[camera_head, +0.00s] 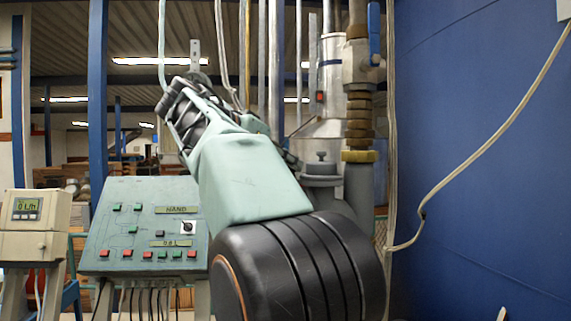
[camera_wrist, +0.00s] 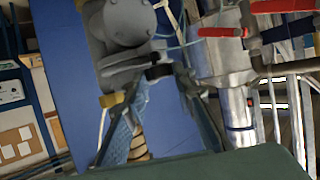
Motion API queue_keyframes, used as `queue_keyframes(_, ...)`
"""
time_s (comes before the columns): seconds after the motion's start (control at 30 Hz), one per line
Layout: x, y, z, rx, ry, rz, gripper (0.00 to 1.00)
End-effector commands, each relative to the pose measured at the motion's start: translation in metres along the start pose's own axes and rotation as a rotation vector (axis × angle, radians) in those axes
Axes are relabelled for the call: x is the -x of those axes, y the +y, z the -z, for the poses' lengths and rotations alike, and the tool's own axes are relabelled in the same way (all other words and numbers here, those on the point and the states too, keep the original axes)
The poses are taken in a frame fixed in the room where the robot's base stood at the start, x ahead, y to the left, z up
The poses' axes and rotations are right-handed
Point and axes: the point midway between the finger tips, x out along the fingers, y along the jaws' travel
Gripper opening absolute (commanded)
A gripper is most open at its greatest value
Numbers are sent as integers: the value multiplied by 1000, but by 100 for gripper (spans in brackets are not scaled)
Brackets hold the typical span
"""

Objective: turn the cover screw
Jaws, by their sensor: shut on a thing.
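The cover screw (camera_head: 320,157) is a small grey knob on top of a grey housing (camera_head: 324,184) beside the pipes, right of centre in the head view. In the wrist view the screw (camera_wrist: 158,72) is a dark piece beside the large grey housing. My gripper (camera_wrist: 160,76) reaches it from below in that picture, one finger on each side, and is shut on it. The contact of the fingertips is small and dim. In the head view my arm hides most of the gripper.
A brass-coloured pipe with a yellow nut (camera_head: 360,156) and a blue valve handle (camera_head: 374,20) stands just right of the screw. A silver pipe (camera_head: 333,65) rises behind. A green control panel (camera_head: 145,232) and a meter (camera_head: 38,210) stand left. A blue wall (camera_head: 480,170) fills the right.

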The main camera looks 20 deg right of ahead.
Motion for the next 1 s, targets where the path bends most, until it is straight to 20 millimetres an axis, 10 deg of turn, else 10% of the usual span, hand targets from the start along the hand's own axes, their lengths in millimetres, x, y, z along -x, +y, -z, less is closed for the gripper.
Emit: queue_keyframes(1.0, -4, 16, 3, 225, 1, 548, 0)
